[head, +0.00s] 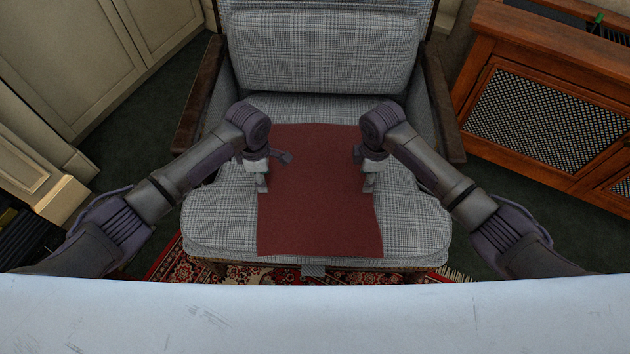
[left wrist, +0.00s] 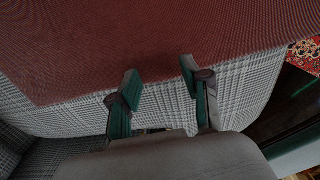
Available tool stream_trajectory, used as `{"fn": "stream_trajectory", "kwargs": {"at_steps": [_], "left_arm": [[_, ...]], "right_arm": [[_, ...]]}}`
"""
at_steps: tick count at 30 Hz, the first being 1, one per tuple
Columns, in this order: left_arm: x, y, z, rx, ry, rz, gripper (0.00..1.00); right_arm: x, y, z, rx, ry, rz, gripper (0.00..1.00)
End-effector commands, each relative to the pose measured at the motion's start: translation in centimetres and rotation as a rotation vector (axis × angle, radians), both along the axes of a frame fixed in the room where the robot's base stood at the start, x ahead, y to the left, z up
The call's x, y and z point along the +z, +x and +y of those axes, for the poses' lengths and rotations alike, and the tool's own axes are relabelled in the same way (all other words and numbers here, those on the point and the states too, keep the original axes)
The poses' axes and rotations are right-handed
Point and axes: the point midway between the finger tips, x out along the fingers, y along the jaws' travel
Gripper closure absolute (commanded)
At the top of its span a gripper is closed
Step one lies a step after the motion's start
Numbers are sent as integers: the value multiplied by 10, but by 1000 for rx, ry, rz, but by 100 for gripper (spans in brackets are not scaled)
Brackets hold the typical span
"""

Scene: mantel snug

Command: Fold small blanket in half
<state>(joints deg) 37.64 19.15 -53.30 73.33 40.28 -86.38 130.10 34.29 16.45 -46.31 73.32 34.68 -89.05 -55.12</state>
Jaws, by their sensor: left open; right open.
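The dark red small blanket (head: 320,200) lies flat and spread out on the checked grey seat of the armchair (head: 420,215). Its front edge reaches close to the front of the seat. My left gripper (head: 262,183) is over the blanket's left edge, and my right gripper (head: 368,183) is over its right edge. In the left wrist view, the two fingers of my left gripper (left wrist: 158,85) are apart, with the blanket (left wrist: 150,40) edge just beyond their tips. I cannot tell whether the fingers touch the cloth. Nothing is held in either gripper.
The armchair has a checked back cushion (head: 320,50) and dark wooden arms on both sides. A wooden cabinet with a mesh front (head: 545,120) stands at the right. A red patterned rug (head: 200,262) lies under the chair. Cream panelling (head: 85,50) is at the left.

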Motion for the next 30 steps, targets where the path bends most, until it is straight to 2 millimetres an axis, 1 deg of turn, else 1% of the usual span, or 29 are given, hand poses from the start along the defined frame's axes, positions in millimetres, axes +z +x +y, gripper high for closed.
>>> {"fn": "stream_trajectory", "kwargs": {"at_steps": [3,11,15,17,30], "left_arm": [[-5,0,0,0,-1,-1,52],[-5,0,0,-1,-1,-1,52],[-11,0,0,-1,-1,-1,52],[-9,0,0,-1,-1,-1,56],[-10,0,0,-1,1,0,93]], "right_arm": [[-5,0,0,0,-1,1,52],[-5,0,0,0,0,0,52],[-12,0,0,0,0,0,52],[-9,0,0,0,0,0,56],[-10,-1,0,0,-1,1,93]]}}
